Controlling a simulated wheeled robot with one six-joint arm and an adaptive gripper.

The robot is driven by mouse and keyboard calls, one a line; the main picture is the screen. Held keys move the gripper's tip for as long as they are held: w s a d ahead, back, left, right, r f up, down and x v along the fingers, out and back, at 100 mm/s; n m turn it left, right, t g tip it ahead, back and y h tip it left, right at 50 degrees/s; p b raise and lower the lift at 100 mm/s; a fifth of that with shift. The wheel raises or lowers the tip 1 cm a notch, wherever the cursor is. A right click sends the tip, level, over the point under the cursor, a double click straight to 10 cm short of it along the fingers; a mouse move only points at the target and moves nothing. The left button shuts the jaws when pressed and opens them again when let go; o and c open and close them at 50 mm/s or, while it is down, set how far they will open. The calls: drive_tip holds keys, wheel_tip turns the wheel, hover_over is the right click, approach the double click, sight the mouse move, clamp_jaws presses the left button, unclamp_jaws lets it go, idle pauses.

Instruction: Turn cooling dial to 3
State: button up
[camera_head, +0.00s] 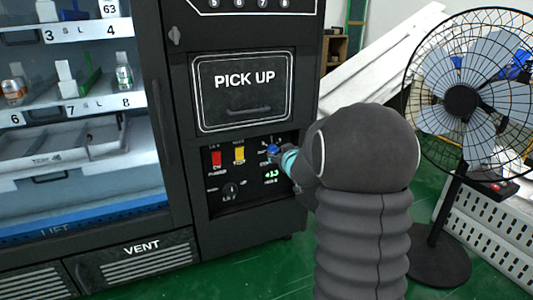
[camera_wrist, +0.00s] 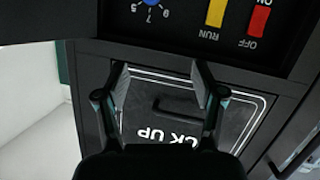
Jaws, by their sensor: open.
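A blue dial (camera_head: 272,149) sits on the black control panel (camera_head: 250,203) below the pick-up door. In the wrist view only the lower edge of the blue dial (camera_wrist: 151,2) shows at the top, with numbers 5, 7 and 9 beside it; its pointer is out of sight. A black knob (camera_head: 230,190) is lower left on the panel; its label is too small to read. My gripper (camera_head: 286,157) is close to the blue dial at its right; contact cannot be told. In the wrist view my gripper (camera_wrist: 158,72) is open, with nothing between the fingers.
A red switch (camera_head: 216,159) and a yellow switch (camera_head: 239,154) are left of the dial. A green readout (camera_head: 271,174) is below it. The pick-up door (camera_head: 243,90) is above. A fan (camera_head: 461,100) stands at the right, near my arm.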

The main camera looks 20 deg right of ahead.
sight(275, 152)
drive_tip(key=w+d+f+n+t+y, duration=0.25)
drive_tip(key=w+d+f, duration=0.4)
drive_tip(key=f, duration=0.45)
drive_tip(key=shift+m+t+y, duration=0.25)
drive_tip(key=shift+m+t, duration=0.2)
drive_tip(key=w, duration=1.3)
drive_tip(key=shift+a+r+p, duration=0.2)
drive_tip(key=shift+p, duration=0.2)
drive_tip(key=c, duration=1.1)
